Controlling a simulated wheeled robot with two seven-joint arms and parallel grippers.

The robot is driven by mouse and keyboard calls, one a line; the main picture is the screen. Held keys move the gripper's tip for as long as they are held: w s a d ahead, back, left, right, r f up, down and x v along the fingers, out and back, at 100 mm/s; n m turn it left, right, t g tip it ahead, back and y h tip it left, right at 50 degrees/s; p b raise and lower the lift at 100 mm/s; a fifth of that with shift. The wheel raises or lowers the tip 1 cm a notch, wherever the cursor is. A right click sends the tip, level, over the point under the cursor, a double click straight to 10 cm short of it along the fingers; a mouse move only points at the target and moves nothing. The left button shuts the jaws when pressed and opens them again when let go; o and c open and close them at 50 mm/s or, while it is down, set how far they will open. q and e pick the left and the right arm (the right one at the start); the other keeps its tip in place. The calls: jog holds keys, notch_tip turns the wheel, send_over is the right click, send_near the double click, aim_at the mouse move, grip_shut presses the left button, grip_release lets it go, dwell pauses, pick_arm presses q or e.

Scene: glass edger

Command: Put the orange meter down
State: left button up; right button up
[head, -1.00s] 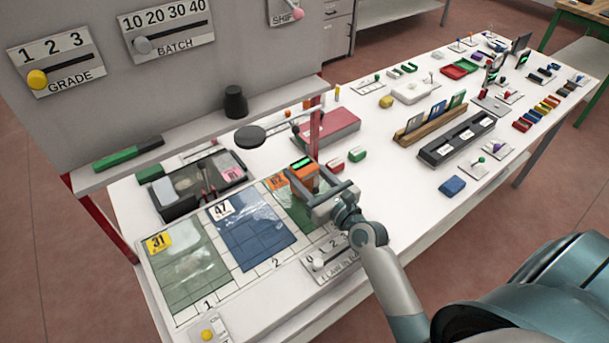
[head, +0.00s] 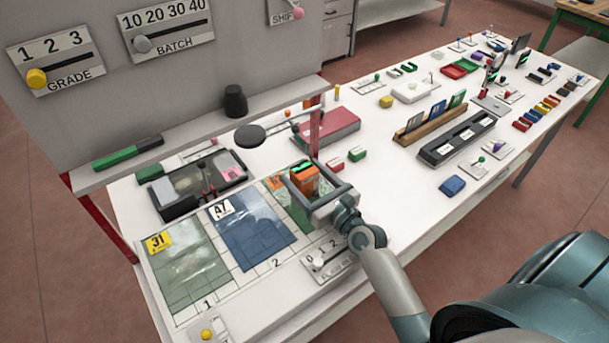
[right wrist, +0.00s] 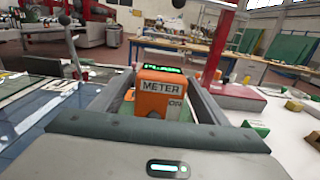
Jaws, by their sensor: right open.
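The orange meter (head: 304,181) is a small box with a lit green display on top. It stands upright at the third, green glass sheet (head: 289,213), by that sheet's orange tag. In the right wrist view the meter (right wrist: 162,97) faces me with its METER label. My right gripper (head: 306,173) is open, with one finger on each side of the meter. In the right wrist view a gap shows between the fingers (right wrist: 162,82) and the meter's sides. The meter's underside is hidden, so its contact with the surface cannot be seen. My left gripper is not in view.
Glass sheets tagged 31 (head: 185,262) and 47 (head: 250,232) lie to the left. A slider plate (head: 325,262) is in front. A red post (head: 316,130) and a red-topped box (head: 330,127) stand behind. A black tray (head: 200,187) is at the back left.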

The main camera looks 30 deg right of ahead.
jog(key=shift+r, duration=0.15)
jog(key=shift+s+d, duration=0.1)
jog(key=shift+s, duration=0.2)
jog(key=s+b, duration=0.1)
jog(key=s, duration=0.2)
jog(key=s+d+b, duration=0.1)
jog(key=s, duration=0.6)
jog(key=shift+d+b, duration=0.15)
jog(key=shift+b, duration=0.25)
jog(key=shift+s+d, duration=0.1)
jog(key=shift+s, duration=0.55)
jog(key=shift+s, duration=0.1)
